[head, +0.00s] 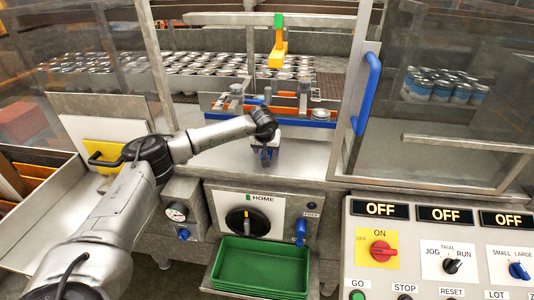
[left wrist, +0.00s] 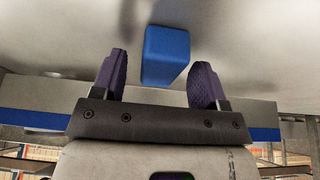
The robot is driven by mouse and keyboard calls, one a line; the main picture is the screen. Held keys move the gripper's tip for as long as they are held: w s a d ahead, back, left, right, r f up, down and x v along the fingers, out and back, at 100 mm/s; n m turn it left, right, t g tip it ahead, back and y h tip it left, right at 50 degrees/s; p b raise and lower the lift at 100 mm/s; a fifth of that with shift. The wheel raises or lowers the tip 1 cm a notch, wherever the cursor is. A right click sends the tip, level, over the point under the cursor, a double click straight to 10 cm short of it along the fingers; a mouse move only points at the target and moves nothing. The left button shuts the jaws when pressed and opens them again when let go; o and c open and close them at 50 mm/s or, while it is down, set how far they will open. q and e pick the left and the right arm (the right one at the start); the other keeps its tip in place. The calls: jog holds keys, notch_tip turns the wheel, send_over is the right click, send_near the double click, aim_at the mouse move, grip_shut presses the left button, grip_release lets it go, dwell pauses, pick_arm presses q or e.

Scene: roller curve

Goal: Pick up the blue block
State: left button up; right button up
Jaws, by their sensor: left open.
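The blue block (left wrist: 166,55) is a plain box in the left wrist view, on or close to a pale grey metal surface. My left gripper (left wrist: 159,72) is open, with a purple ribbed finger on each side of the block's near end. A gap shows on both sides, narrower on the right, and the fingers are not closed on it. In the head view my left gripper (head: 266,155) points down over the metal ledge below the rail. The block is mostly hidden there by the gripper. My right gripper is not in view.
A blue-handled clear door (head: 367,92) stands open right of the gripper. Behind the ledge are an orange and blue guide rail (head: 318,124) and many cans (head: 200,65). Below are a HOME dial panel (head: 248,222), a green tray (head: 260,265) and a control panel (head: 440,245).

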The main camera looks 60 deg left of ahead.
pick_arm(q)
jog(key=shift+c, duration=0.4)
jog(key=c, duration=0.9)
jog(key=shift+c, duration=0.2)
jog(key=shift+r, duration=0.15)
